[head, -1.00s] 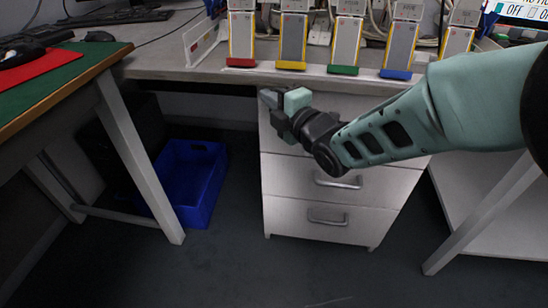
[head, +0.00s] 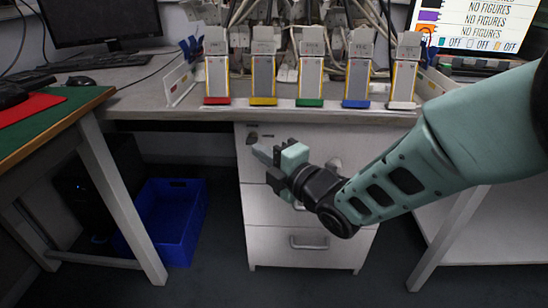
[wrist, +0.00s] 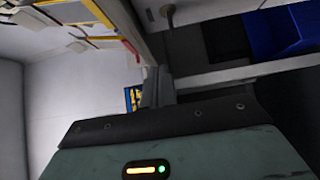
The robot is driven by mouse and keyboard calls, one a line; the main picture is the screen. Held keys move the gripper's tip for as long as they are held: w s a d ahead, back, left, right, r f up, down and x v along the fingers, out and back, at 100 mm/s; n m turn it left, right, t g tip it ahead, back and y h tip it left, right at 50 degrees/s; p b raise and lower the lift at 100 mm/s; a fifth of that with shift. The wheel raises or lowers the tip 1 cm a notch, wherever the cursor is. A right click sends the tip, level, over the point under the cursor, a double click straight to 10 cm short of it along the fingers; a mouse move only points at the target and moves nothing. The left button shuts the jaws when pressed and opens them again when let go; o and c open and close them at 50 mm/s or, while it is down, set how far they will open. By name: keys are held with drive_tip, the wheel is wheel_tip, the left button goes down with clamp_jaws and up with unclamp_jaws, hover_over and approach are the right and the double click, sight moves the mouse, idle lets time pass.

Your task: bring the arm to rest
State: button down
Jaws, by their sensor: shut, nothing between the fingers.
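My gripper (head: 268,154) is at the end of my green arm, in front of the white drawer cabinet (head: 300,246) and below the front edge of the bench (head: 150,104). Its fingers are shut with nothing between them and point to the left in the head view. In the wrist view, my gripper's fingers (wrist: 156,88) show above its green and dark housing. The fingers appear clear of the cabinet, but the gap is hard to judge.
Several pouch cells in holders, one with a green end (head: 309,84), stand along the bench. A blue crate (head: 172,222) sits on the floor at left, behind a table leg (head: 122,205). A green-topped table (head: 60,108) is at left. A screen (head: 480,27) stands at upper right.

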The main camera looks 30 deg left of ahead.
drive_tip(key=w+d+r+m+t+h, duration=0.1)
drive_tip(key=w+d+m+t+h, duration=0.1)
drive_tip(key=d+m+h, duration=1.4)
drive_tip(key=s+d+m+g, duration=0.25)
drive_tip(key=s+d, duration=0.35)
drive_tip(key=d, duration=0.4)
drive_tip(key=s+d+m+g+h, duration=0.15)
drive_tip(key=s+d+m, duration=0.35)
drive_tip(key=d, duration=0.5)
drive_tip(key=s+d+m+g+y, duration=0.1)
drive_tip(key=s+d+m+g, duration=0.1)
drive_tip(key=s+d, duration=0.65)
wheel_tip(320, 180, up, 31)
drive_tip(key=w+p, duration=0.1)
drive_tip(key=p, duration=3.1)
drive_tip(key=shift+d, duration=0.3)
drive_tip(key=shift+w+h, duration=0.1)
drive_tip(key=shift+h, duration=0.15)
